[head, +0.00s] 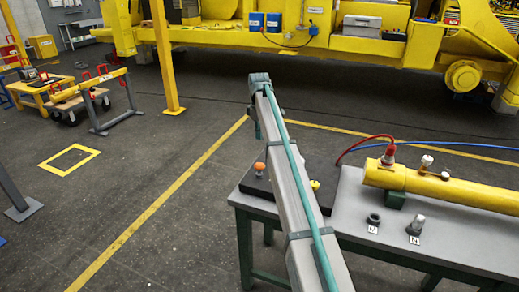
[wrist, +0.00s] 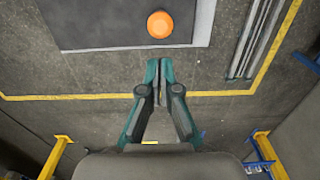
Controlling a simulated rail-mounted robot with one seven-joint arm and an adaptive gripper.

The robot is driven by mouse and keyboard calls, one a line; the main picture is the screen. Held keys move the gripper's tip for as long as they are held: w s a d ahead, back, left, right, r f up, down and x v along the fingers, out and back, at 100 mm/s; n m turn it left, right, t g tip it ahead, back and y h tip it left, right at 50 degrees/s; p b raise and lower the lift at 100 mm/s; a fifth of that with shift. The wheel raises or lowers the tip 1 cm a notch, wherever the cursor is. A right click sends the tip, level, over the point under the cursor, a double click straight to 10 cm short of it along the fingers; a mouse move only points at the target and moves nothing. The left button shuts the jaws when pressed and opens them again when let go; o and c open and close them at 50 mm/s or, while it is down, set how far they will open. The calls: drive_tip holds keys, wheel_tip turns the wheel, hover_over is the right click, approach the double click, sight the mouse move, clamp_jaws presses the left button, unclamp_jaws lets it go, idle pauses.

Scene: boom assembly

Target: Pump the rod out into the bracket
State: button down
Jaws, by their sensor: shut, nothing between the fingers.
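A yellow cylinder (head: 440,187) with a red fitting (head: 388,155) lies along the right of the grey workbench (head: 450,240), on a dark green block. I cannot make out the rod or the bracket. An orange round button (head: 260,168) stands on a black plate at the bench's left end. It also shows in the wrist view (wrist: 160,24). My gripper (wrist: 159,72) is shut and empty. In the wrist picture its fingertips lie just below the button, near the bench edge, and do not appear to touch it. My arm hides part of the plate.
Red and blue hoses (head: 365,142) run behind the cylinder. Two small dark parts (head: 415,226) stand on labels at the bench front. A yellow knob (head: 315,185) shows beside my arm. Large yellow machinery (head: 350,40) fills the back.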

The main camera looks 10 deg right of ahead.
sight(259, 164)
drive_tip(key=shift+w+a+r, duration=0.1)
drive_tip(key=shift+a+r, duration=0.15)
drive_tip(key=shift+r, duration=0.25)
wheel_tip(259, 164, down, 14)
drive_tip(key=p, duration=0.4)
drive_tip(key=shift+d+r, duration=0.15)
drive_tip(key=shift+r, duration=0.05)
drive_tip(key=shift+f, duration=0.2)
